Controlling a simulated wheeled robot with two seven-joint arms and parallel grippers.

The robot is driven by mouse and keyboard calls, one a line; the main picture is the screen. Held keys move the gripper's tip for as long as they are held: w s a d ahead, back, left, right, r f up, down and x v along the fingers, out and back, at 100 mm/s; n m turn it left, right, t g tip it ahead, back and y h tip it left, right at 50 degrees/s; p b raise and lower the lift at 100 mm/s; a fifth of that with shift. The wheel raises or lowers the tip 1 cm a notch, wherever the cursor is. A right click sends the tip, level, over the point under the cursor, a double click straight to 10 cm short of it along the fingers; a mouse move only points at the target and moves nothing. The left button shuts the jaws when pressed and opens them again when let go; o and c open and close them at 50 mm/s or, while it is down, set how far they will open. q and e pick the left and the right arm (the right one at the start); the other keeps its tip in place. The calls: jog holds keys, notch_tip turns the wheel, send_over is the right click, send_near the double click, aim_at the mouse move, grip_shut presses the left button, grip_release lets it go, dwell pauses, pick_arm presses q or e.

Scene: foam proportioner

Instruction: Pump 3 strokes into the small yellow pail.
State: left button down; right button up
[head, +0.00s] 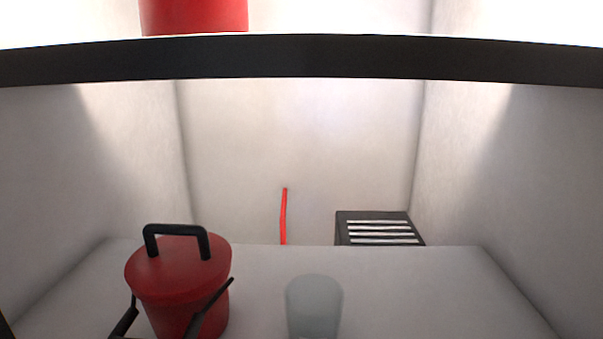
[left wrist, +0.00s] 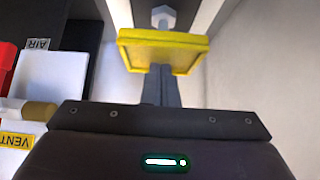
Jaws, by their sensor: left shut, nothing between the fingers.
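In the left wrist view my left gripper (left wrist: 161,72) is shut and empty. A yellow flat-faced piece (left wrist: 165,48) with a raised rim is right at its fingertips; I cannot tell whether they touch or whether this is the pump's handle or part of a pail. A pale hexagonal piece (left wrist: 163,17) shows beyond it. No small yellow pail can be made out in the head view. Neither gripper shows in the head view, and my right gripper is in no view.
The head view shows a red lidded pot (head: 178,268) with black handles, a grey cup (head: 313,305), a thin red rod (head: 284,215) and a slatted dark box (head: 378,228). A black bar (head: 300,58) crosses above. Labelled parts, AIR (left wrist: 38,45) and VENT (left wrist: 16,141), lie left of my wrist.

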pick_arm(q)
jog(key=shift+s+f+b, duration=0.1)
jog(key=shift+f+b, duration=0.45)
jog(key=shift+f, duration=0.65)
jog(key=shift+r, duration=0.15)
notch_tip(320, 180, up, 3)
jog(key=p, duration=0.3)
jog(key=shift+r+p, duration=0.1)
jog(key=shift+p, duration=0.25)
jog(key=shift+r+p, duration=0.6)
jog(key=shift+r, duration=0.65)
